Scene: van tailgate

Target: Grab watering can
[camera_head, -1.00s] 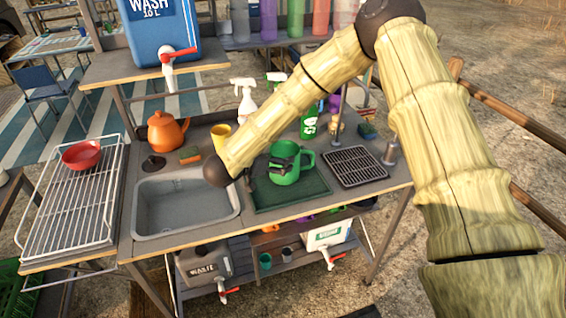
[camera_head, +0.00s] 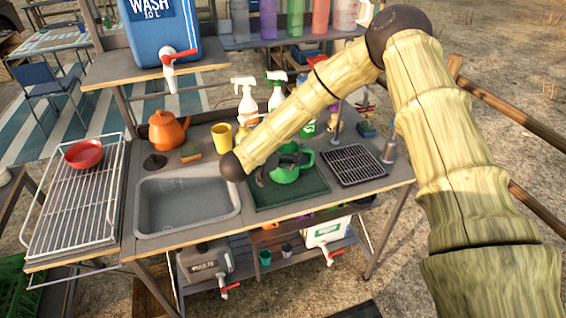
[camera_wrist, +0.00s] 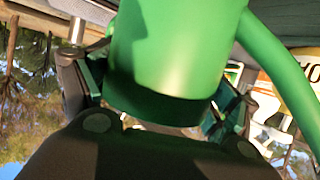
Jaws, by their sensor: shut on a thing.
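The green watering can (camera_head: 287,175) is over the dark green mat (camera_head: 315,183) to the right of the sink. My arm partly covers it in the head view, and I cannot tell whether it touches the mat. My gripper (camera_head: 281,161) is shut on its body. In the wrist view the green can (camera_wrist: 175,45) fills the space between the two fingers of my gripper (camera_wrist: 160,92), with a curved green part, likely its handle, running down the right side.
The grey sink basin (camera_head: 187,200) is left of the mat, with a yellow cup (camera_head: 221,136) and orange kettle (camera_head: 168,130) behind. A black grate (camera_head: 353,165) lies right of the mat. Spray bottles (camera_head: 247,103) stand behind. A wire rack (camera_head: 72,205) holds a red bowl (camera_head: 83,154).

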